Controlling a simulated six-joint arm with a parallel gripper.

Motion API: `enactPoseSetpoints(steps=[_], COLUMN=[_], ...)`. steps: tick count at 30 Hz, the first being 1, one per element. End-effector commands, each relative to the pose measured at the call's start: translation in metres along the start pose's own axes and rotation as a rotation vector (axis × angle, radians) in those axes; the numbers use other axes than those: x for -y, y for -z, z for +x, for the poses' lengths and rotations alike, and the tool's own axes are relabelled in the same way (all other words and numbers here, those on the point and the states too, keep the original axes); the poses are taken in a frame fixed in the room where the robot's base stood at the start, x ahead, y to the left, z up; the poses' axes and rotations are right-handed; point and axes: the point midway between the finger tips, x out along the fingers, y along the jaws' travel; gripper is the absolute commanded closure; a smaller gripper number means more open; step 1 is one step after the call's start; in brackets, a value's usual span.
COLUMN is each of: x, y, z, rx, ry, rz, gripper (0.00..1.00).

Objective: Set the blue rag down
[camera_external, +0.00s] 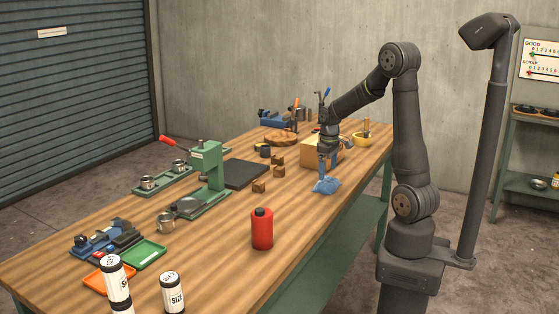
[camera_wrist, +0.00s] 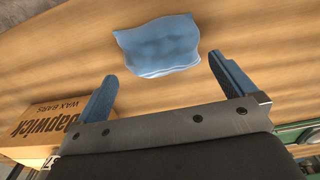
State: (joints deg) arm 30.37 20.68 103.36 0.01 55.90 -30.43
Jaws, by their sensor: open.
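The blue rag (camera_external: 326,186) lies crumpled on the wooden workbench, near its right edge. In the wrist view the rag (camera_wrist: 158,46) lies flat on the wood, beyond and between my fingertips. My gripper (camera_external: 327,168) points down just above the rag in the external view. In the wrist view my gripper (camera_wrist: 166,66) has its two blue fingers wide apart with nothing between them. A gap shows there between the fingers and the rag.
A cardboard box marked "wax bars" (camera_wrist: 40,128) stands close beside the left finger; it also shows behind my gripper (camera_external: 307,152). Small brown blocks (camera_external: 259,186) and a red bottle (camera_external: 262,232) stand nearer. The bench around the rag is clear.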

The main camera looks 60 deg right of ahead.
Motion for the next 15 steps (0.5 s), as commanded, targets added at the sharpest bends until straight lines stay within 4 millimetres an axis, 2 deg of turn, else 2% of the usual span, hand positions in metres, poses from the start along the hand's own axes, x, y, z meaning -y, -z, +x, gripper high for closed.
enactPoseSetpoints(steps=[1,6,10,15], x=[0.000,0.000,0.000,0.000], y=[0.001,0.000,0.000,0.000], z=[-0.013,-0.045,-0.059,-0.067], rx=[-0.005,-0.003,-0.002,0.000], ry=[-0.003,-0.002,-0.001,0.000], rz=[0.000,0.000,0.000,0.000], gripper=[0.00,0.00,0.00,0.00])
